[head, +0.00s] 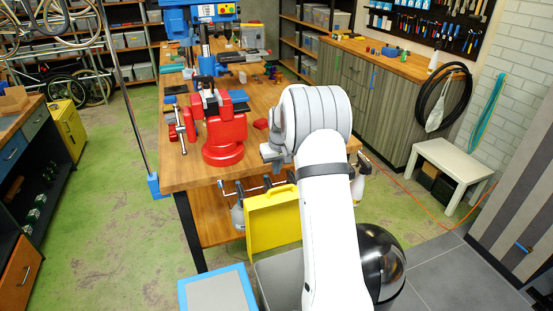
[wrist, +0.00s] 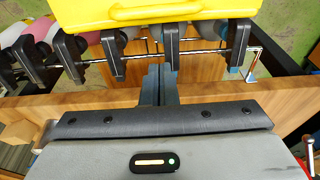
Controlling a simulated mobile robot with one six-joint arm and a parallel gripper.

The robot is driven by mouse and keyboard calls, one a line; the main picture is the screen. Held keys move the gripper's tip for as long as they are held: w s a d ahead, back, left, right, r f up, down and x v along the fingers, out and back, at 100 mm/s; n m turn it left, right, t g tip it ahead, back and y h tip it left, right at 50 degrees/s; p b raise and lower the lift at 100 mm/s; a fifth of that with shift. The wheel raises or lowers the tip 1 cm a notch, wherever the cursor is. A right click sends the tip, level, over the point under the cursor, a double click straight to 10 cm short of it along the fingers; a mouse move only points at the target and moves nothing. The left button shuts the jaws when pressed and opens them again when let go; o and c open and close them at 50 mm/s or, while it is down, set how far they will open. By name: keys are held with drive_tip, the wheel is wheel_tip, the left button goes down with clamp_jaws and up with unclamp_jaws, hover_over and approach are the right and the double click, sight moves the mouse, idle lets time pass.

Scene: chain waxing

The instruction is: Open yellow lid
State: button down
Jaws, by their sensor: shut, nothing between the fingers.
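The yellow lid (head: 272,222) is a flat panel with a yellow handle along its top edge. In the head view it stands roughly upright in front of the workbench, beside a grey surface (head: 279,280) at its lower edge. My arm hides part of its right side. In the wrist view the lid (wrist: 195,14) and its handle show at the top. My gripper (head: 272,152) is over the bench's near edge, above and apart from the lid. In the wrist view its dark fingers (wrist: 159,82) are together and empty.
A red vise (head: 222,140) stands on the wooden workbench (head: 190,178) left of my gripper. Spray bottles (head: 238,215) hang from a rail under the bench edge, between bench and lid. A blue-rimmed grey box (head: 217,290) is left of the lid. Green floor at left is open.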

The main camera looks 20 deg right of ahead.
sight(280, 192)
drive_tip(key=s+f+p, duration=0.1)
drive_tip(key=s+f, duration=0.1)
drive_tip(key=f, duration=0.1)
drive_tip(key=shift+s+p, duration=0.25)
drive_tip(key=shift+p, duration=0.15)
drive_tip(key=shift+s+f, duration=0.1)
drive_tip(key=shift+s, duration=0.25)
